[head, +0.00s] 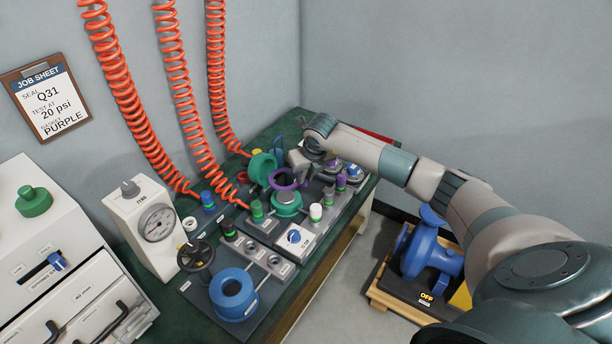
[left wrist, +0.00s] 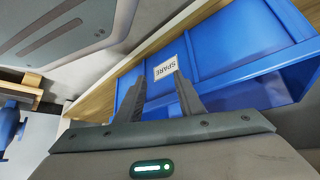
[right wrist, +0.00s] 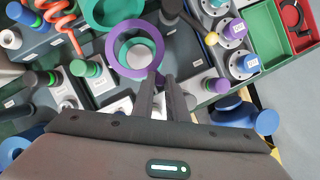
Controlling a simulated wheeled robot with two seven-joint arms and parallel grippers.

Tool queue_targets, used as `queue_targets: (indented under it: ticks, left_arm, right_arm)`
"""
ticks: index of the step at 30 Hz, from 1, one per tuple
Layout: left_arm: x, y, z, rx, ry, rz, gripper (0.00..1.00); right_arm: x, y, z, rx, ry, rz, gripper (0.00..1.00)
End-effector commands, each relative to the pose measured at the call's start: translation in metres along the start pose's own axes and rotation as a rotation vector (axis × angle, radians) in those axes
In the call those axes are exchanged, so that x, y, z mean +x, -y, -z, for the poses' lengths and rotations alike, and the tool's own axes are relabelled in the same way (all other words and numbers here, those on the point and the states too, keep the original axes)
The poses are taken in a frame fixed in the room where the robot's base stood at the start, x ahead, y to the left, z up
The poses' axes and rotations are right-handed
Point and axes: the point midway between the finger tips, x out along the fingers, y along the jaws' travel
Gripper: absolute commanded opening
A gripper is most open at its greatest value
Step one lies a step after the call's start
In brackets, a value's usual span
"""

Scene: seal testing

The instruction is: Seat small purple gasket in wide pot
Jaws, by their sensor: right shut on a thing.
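A purple gasket (head: 287,180) is held in my right gripper (head: 303,170) above the bench, over a green pot (head: 287,207) with a grey middle. In the right wrist view, the fingers (right wrist: 161,84) of my right gripper are shut on the near rim of the purple ring (right wrist: 111,45), and the green pot (right wrist: 136,53) shows through the hole. The gasket is apart from the pot in the head view. A blue round pot (head: 224,309) stands nearer on the bench. My left gripper (left wrist: 160,100) is open and empty over a blue bin; it is not in the head view.
A green round lid-like part (head: 262,164) stands upright behind the pot. Several valves and capped posts (head: 316,212), a black handwheel (head: 196,256) and a gauge box (head: 150,225) crowd the bench. Orange coiled hoses hang behind. The blue bin (left wrist: 220,55) bears a SPARE label.

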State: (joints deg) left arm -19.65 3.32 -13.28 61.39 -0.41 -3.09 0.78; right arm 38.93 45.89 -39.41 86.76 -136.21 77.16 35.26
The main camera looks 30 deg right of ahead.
Motion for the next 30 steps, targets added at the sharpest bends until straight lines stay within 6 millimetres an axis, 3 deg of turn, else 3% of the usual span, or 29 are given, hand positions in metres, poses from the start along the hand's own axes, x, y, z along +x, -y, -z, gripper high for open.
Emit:
queue_targets:
  ticks: [30]
  left_arm:
    - [0.010, 0.021, -0.023, -0.012, 0.152, 0.026, 0.35]
  right_arm:
    - [0.048, 0.000, 0.020, 0.000, 0.000, 0.000, 0.00]
